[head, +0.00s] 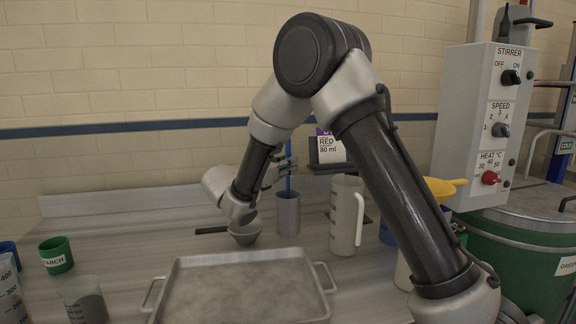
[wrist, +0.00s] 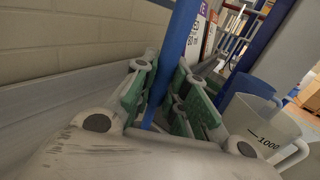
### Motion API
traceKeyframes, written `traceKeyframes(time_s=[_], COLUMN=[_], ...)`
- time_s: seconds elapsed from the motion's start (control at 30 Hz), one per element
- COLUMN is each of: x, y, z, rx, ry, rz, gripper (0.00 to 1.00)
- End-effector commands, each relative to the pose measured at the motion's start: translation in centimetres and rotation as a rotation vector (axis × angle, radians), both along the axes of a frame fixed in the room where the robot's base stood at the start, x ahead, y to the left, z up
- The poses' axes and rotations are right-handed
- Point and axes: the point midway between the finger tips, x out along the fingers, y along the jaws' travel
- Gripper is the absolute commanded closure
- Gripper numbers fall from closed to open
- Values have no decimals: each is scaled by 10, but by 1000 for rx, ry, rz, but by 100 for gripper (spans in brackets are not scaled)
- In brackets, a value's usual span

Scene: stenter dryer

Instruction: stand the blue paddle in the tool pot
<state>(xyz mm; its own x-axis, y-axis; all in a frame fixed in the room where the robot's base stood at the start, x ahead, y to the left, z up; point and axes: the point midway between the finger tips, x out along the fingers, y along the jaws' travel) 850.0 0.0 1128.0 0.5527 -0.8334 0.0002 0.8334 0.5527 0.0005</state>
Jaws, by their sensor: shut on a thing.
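The blue paddle (head: 288,177) stands about upright in the head view; its shaft also shows in the wrist view (wrist: 183,40). My gripper (head: 284,164) is shut on this shaft, with its green-and-grey fingers (wrist: 165,85) on both sides of it in the wrist view. The grey tool pot (head: 287,216) stands on the bench directly below. The paddle's lower part passes out of sight at the pot's rim; I cannot tell whether it is inside or behind, or whether it touches the bottom. The pot is not clearly visible in the wrist view.
A white jug (head: 346,222) stands close right of the pot. A metal tray (head: 244,292) fills the front. A green starch cup (head: 56,256) is at left. A label card (head: 331,150) and control box (head: 486,130) stand behind and right.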

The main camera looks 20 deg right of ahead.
Motion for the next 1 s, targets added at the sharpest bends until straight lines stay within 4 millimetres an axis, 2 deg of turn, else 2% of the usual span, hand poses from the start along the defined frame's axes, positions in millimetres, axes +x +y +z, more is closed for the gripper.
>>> traceKeyframes(time_s=[0.07, 0.1, 0.2, 0.57, 0.67, 1.0], x=[0, 0, 0, -1, -8, -50], y=[0, 0, 0, 2, 14, 76], z=[-3, -2, -2, 1, 1, 1], rx=[-1, 0, 0, 0, -1, -1], ry=[1, 0, 0, 0, 1, 1], rz=[0, 0, 0, 1, 4, 4], gripper=[100, 79, 64, 64, 64, 64])
